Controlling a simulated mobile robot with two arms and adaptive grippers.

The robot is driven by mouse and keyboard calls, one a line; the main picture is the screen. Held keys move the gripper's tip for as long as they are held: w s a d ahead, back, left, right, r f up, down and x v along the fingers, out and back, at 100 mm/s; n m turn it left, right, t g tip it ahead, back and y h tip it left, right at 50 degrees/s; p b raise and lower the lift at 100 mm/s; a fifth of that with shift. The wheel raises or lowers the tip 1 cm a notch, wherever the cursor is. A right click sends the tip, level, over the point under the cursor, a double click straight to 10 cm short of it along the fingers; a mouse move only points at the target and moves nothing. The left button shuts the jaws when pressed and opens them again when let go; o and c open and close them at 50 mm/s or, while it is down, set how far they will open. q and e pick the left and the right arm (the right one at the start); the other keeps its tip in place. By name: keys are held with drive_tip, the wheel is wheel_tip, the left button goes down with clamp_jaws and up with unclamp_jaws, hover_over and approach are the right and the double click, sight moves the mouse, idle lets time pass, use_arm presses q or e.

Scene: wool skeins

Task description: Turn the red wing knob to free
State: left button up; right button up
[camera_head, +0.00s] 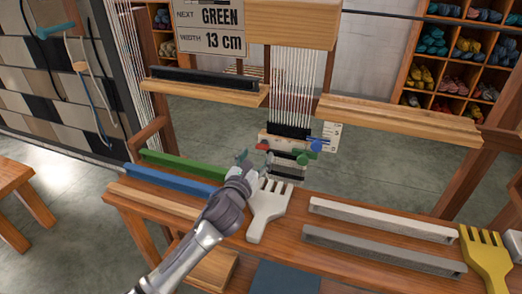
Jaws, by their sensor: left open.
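The red wing knob (262,147) is small and sits at the left end of the pale block below the hanging warp threads. I cannot make out which way its wings point. My left gripper (254,160) is open, just below and to the left of the red knob, with a small gap showing in the picture. Whether it touches the knob I cannot tell. A blue knob (316,145) and a green knob (302,157) sit on the right side of the same assembly.
A white fork-like comb (267,209) lies close to my left gripper on the wooden bench. Green (182,166) and blue (170,180) bars lie left; white (383,219) and grey (380,249) bars lie right. A yellow comb (485,256) is at far right. A sign (211,27) reads GREEN, 13 cm.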

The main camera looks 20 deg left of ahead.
sight(261, 148)
use_arm(q)
drive_tip(key=shift+w+d, duration=0.1)
drive_tip(key=shift+w, duration=2.05)
use_arm(e)
drive_tip(key=shift+r, duration=1.35)
use_arm(q)
drive_tip(key=shift+c, duration=0.3)
drive_tip(key=c, duration=1.1)
